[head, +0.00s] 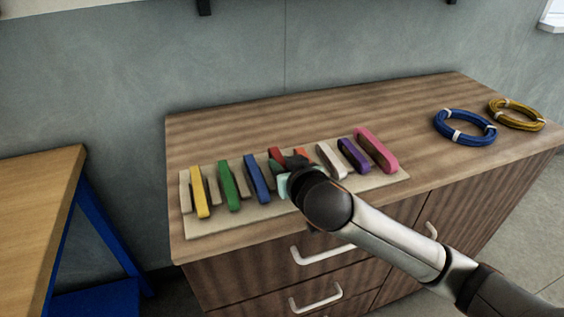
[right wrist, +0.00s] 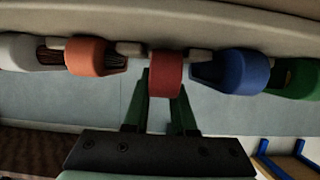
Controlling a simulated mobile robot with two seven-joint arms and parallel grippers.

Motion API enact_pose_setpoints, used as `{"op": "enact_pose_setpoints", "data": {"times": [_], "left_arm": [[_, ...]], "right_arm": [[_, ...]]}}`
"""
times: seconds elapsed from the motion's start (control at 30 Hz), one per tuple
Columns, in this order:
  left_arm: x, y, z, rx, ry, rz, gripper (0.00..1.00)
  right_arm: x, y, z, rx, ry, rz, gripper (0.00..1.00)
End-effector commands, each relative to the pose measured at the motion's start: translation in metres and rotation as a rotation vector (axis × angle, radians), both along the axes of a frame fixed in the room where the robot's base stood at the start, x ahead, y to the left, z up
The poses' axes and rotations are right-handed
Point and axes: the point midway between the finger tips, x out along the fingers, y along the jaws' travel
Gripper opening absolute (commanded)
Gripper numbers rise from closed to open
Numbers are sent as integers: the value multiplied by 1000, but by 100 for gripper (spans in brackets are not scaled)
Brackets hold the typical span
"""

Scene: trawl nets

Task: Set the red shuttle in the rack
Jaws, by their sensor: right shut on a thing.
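The red shuttle (head: 275,155) is at the rack between the blue shuttle (head: 256,179) and the orange shuttle (head: 303,154), partly hidden by my right arm in the head view. The rack (head: 232,228) is a pale board with upright dividers on the wooden cabinet top. My right gripper (right wrist: 161,102) is shut on the red shuttle, which shows between its green fingers in the right wrist view (right wrist: 166,74). There the red shuttle is in line with its neighbours. I cannot tell whether it rests fully on the rack. My left gripper is not in view.
Yellow (head: 200,192), green (head: 228,186), white (head: 331,160), purple (head: 352,156) and pink (head: 376,150) shuttles stand in the rack close by. Blue (head: 465,127) and yellow (head: 516,114) rope coils lie at the right. A blue-legged table (head: 38,205) stands left.

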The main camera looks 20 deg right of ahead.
Motion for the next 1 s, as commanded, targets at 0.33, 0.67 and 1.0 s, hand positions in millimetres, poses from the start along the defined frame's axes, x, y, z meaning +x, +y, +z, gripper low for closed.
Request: {"op": "enact_pose_setpoints", "data": {"times": [0.33,0.67,1.0], "left_arm": [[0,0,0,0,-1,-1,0],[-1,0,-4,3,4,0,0],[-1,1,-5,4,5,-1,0]], "right_arm": [[0,0,0,0,0,0,0],[0,0,-3,0,0,0,0],[0,0,-6,0,-1,0,36]]}}
